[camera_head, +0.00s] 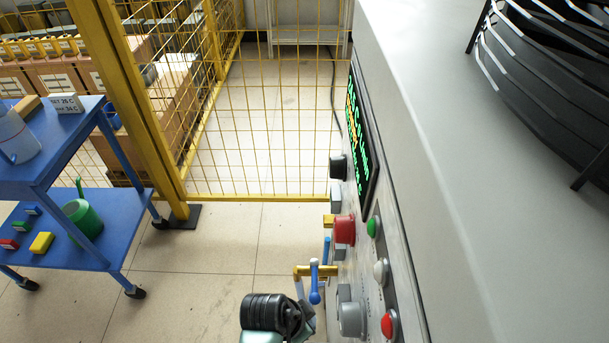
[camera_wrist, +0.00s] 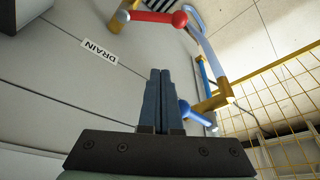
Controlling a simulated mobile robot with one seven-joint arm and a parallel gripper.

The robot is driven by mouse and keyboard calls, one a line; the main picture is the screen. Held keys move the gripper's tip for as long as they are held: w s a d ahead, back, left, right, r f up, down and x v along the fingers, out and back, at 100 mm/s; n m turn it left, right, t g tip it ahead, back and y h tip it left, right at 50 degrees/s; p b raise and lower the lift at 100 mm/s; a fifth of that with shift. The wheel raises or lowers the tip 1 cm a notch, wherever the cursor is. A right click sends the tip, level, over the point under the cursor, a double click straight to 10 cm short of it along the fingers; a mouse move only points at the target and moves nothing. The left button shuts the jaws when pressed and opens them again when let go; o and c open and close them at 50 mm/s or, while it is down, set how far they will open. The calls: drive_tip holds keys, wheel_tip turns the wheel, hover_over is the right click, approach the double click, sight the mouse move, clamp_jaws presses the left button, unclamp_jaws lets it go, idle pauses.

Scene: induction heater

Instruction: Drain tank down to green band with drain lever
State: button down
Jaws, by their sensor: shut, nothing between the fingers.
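My gripper (camera_wrist: 160,74) is shut and empty, its two dark fingers together in the wrist view. A red-handled lever (camera_wrist: 158,17) on a brass fitting is beyond the fingertips, near the top, close to a white DRAIN label (camera_wrist: 100,50) on the grey panel. A blue-handled lever (camera_wrist: 196,115) on a brass pipe (camera_wrist: 212,104) is just right of the fingers; I cannot tell whether they touch. The blue lever (camera_head: 315,282) also shows in the head view, beside my wrist. A pale upright tube (camera_wrist: 208,44) runs between the brass fittings; no green band is discernible on it.
The machine's panel carries a red button (camera_head: 344,230), several knobs and a green-text display (camera_head: 357,140). A yellow mesh fence (camera_head: 265,120) stands behind. A blue cart (camera_head: 75,225) is at the left. Floor between cart and machine is clear.

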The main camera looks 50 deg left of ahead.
wheel_tip(320, 180, down, 8)
drive_tip(key=s+b, duration=0.1)
drive_tip(key=b, duration=0.1)
drive_tip(key=shift+f+b, duration=0.25)
drive_tip(key=shift+b, duration=0.05)
drive_tip(key=shift+s+r+n+p, duration=0.15)
drive_tip(key=shift+s+n+p, duration=0.4)
drive_tip(key=shift+p, duration=0.2)
drive_tip(key=shift+s+f+n+y, duration=0.25)
drive_tip(key=shift+s+y, duration=0.05)
